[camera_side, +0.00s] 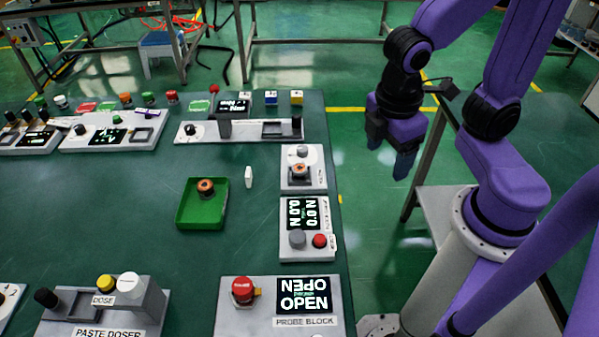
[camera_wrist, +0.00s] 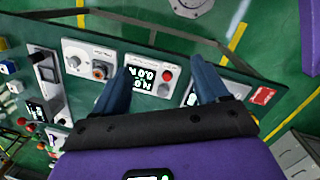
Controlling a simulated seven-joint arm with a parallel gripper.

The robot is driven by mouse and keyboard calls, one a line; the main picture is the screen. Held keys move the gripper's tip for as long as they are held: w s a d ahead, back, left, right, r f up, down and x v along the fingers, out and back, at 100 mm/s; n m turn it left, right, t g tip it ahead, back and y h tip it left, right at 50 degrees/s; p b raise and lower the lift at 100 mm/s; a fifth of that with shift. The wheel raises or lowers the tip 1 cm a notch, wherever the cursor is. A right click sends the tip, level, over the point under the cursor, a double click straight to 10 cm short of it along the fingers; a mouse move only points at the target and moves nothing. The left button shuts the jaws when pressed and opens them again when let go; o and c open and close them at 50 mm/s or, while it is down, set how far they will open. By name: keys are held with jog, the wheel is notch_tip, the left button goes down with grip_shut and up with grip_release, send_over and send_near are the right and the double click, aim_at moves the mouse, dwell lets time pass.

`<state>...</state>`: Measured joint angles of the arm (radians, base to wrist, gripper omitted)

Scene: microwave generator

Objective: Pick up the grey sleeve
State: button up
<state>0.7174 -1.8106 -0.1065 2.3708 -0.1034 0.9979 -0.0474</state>
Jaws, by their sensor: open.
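No piece is clearly marked as the grey sleeve. A short grey round piece (camera_side: 297,238) stands beside a red button on the force display panel (camera_side: 285,212) and may be it; I cannot tell. It also shows in the wrist view (camera_wrist: 163,89), between my fingers. My gripper (camera_side: 391,155) hangs to the right of the table, above the floor in the side view, apart from every panel. In the wrist view its two blue fingers (camera_wrist: 164,64) are spread with nothing between them.
A green tray (camera_side: 183,217) holds a dark piece with an orange ring (camera_side: 205,186). The table's left middle is clear.

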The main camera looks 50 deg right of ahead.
jog(key=w+a+f+n+t+h, duration=0.1)
jog(key=w+a+f+n+h, duration=0.4)
jog(key=w+a, duration=0.55)
jog(key=n+t+h, duration=0.3)
jog(key=h, duration=0.3)
send_near(298, 170)
jog(key=shift+w+d+f, duration=0.4)
jog(key=shift+d+f, duration=0.1)
jog(key=shift+d, duration=0.1)
jog(key=shift+w+d+f, duration=0.4)
jog(key=shift+d+f, duration=0.1)
jog(key=shift+d, duration=0.1)
jog(key=shift+s+d+r+x, duration=0.1)
jog(key=shift+x, duration=0.75)
jog(key=shift+s+d+r+x, duration=0.1)
jog(key=shift+x, duration=0.8)
jog(key=shift+s+r+x, duration=0.1)
jog(key=shift+x, duration=0.75)
jog(key=c, duration=1.3)
